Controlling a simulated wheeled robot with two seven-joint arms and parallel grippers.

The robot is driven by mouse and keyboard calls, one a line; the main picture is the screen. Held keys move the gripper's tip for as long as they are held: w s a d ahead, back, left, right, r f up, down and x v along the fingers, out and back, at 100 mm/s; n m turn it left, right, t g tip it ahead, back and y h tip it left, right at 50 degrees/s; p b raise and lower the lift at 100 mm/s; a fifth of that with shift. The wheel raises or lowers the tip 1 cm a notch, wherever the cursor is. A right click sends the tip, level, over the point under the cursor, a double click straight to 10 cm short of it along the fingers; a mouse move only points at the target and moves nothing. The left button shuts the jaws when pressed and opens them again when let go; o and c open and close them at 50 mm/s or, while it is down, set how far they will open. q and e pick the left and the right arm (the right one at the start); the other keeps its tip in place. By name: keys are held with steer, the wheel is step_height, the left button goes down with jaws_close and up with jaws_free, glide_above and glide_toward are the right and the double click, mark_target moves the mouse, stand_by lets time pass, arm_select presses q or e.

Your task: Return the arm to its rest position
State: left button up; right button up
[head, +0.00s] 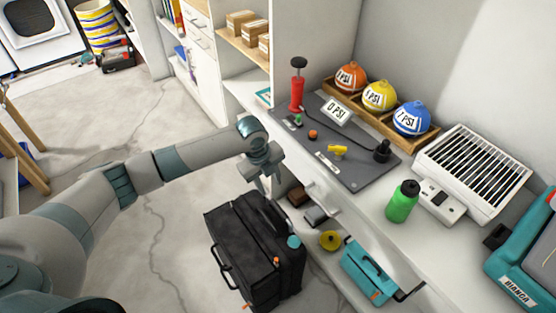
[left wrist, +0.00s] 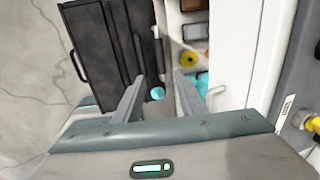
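My left arm comes in from the left in the head view and reaches toward the shelving. Its gripper (head: 268,178) hangs beside the shelf's front edge, above the black case on the floor. In the left wrist view the two fingers of my left gripper (left wrist: 160,95) stand apart with nothing held between them. A cyan round part and the gap beside the shelf show beyond the fingers. My right gripper is in neither view.
A black case (head: 245,250) stands on the floor by the shelf. The shelf top holds a dark mat (head: 345,170) with a red pump (head: 297,90), a green bottle (head: 402,203) and a white heater (head: 474,170). A teal toolbox (head: 367,272) sits lower.

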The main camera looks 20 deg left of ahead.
arm_select(q)
steer(key=s+d+f+n+t+h, duration=0.1)
steer(key=s+d+f+n, duration=0.1)
steer(key=s+d+n, duration=0.5)
steer(key=s+d+f+n+h, duration=0.1)
steer(key=s+d+f, duration=0.3)
steer(key=s, duration=0.6)
steer(key=s+a+r+n+y, duration=0.2)
steer(key=s+a+n, duration=0.4)
steer(key=s+n, duration=0.3)
steer(key=s+a+r+n+y, duration=0.1)
steer(key=s+a+n, duration=0.5)
steer(key=s, duration=0.5)
steer(key=w+d+f+t, duration=0.1)
steer(key=w+f, duration=0.2)
steer(key=f, duration=0.6)
steer(key=w+d+f+t, duration=0.1)
steer(key=w+f, duration=0.2)
steer(key=f, duration=0.6)
steer(key=s+d+f+t+h, duration=0.1)
steer(key=s+d+f, duration=0.1)
steer(key=f, duration=1.3)
steer(key=shift+s+f, duration=0.4)
steer(key=shift+s, duration=0.25)
steer(key=shift+a, duration=0.1)
